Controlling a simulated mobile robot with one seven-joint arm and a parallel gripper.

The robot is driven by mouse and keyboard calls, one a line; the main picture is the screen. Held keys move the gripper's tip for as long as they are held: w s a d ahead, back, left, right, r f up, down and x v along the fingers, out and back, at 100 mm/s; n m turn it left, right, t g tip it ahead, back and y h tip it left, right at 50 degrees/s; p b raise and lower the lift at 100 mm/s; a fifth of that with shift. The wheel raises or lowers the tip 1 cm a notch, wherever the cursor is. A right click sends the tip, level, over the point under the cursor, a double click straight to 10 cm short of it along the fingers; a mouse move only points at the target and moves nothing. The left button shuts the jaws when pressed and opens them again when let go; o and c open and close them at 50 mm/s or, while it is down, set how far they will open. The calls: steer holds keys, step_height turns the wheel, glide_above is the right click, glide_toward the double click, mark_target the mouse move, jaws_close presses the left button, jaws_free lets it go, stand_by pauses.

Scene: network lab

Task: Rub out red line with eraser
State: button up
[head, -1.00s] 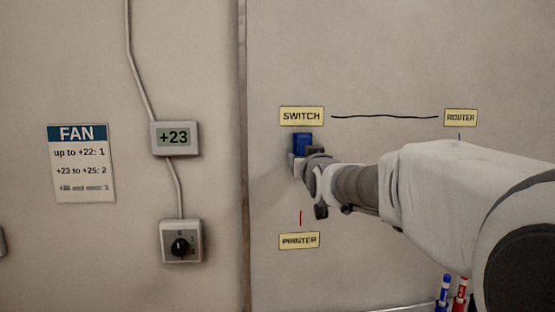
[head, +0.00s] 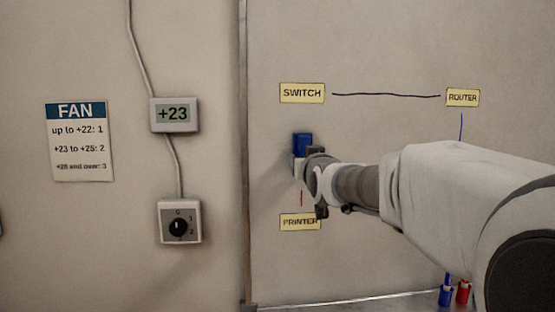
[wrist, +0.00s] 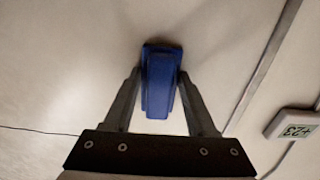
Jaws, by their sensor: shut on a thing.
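My gripper (wrist: 158,95) is shut on a blue eraser (wrist: 161,80) at the whiteboard (head: 375,130). In the head view the eraser (head: 303,144) is between the SWITCH label (head: 302,93) and the PRINTER label (head: 300,222). It is at or very near the board; I cannot tell if it touches. A short red line (head: 301,198) shows below my gripper, just above the PRINTER label. Any red line behind my gripper is hidden.
A dark line (head: 385,95) joins SWITCH to the ROUTER label (head: 462,98). A blue line (head: 461,127) runs down from ROUTER behind my arm. Blue and red markers (head: 446,292) stand at the board's bottom ledge. A fan dial (head: 180,222) is on the left wall.

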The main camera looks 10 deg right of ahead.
steer(key=shift+f+b, duration=6.65)
steer(key=b, duration=0.2)
glide_toward(301, 208)
steer(key=shift+w, duration=0.35)
steer(key=shift+s, duration=0.1)
steer(key=s, duration=0.2)
steer(key=shift+s, duration=0.4)
